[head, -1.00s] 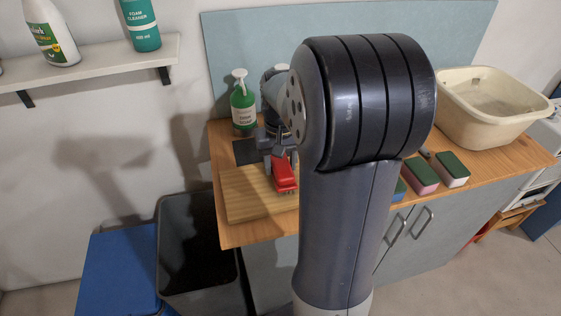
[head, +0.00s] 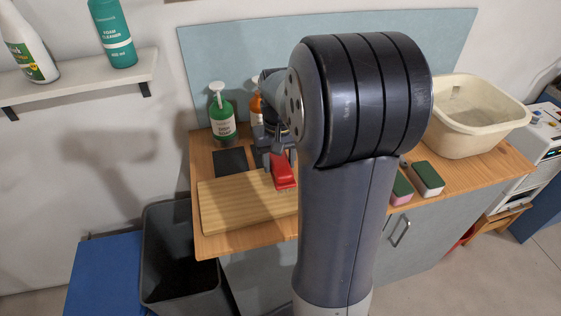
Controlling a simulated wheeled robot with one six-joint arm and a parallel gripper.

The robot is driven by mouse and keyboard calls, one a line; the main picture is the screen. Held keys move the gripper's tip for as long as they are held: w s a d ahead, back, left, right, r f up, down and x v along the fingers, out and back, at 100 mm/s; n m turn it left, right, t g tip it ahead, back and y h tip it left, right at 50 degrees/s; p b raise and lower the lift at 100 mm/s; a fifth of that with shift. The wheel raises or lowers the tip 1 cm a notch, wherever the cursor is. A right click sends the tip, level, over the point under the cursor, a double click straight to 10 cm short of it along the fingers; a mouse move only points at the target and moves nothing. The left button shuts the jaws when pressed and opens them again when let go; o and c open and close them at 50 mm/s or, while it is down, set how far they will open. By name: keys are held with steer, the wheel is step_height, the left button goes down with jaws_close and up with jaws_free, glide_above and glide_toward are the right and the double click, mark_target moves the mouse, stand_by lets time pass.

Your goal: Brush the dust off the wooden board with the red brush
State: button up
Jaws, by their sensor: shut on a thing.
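The wooden board (head: 235,203) lies flat on the counter at the left, its right end hidden behind my arm. My gripper (head: 277,157) is shut on the red brush (head: 283,173), which is at the board's right part, near its back edge. I cannot tell whether the bristles touch the wood. I cannot make out any dust on the board at this size.
A dark pad (head: 230,162) and a green bottle (head: 222,115) stand behind the board. An orange bottle (head: 256,105) is partly hidden. Sponges (head: 427,178) and a cream basin (head: 478,115) are at the right. An open black bin (head: 175,255) is below the counter's left end.

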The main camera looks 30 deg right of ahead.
steer(key=shift+r+p, duration=1.8)
steer(key=shift+r, duration=0.6)
